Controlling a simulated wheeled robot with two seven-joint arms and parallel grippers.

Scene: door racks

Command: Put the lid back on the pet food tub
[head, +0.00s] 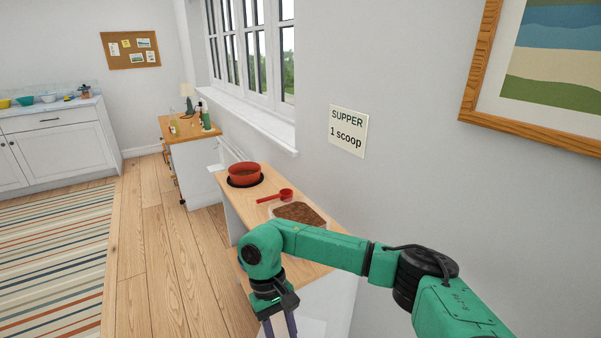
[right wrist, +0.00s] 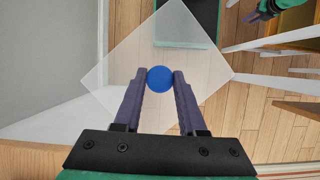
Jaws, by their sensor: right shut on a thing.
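The pet food tub (head: 300,212) stands without a lid on the wooden-topped cabinet by the wall, brown food showing inside. The lid (right wrist: 205,68) is a translucent square plate with a round blue knob (right wrist: 160,79). My right gripper (right wrist: 160,76) is shut on that knob, one finger on each side. In the head view the right gripper (head: 280,328) points down at the bottom edge, nearer to me than the tub, its fingertips cut off. My left gripper is outside the head view; a green and dark part at the right wrist view's upper right looks like it (right wrist: 262,10), jaws unclear.
A red scoop (head: 275,196) lies just behind the tub. A red bowl (head: 244,173) on a dark mat stands farther back on the cabinet top (head: 236,206). The wall with the "SUPPER 1 scoop" sign (head: 348,131) rises at the right. Open wooden floor (head: 165,260) lies left.

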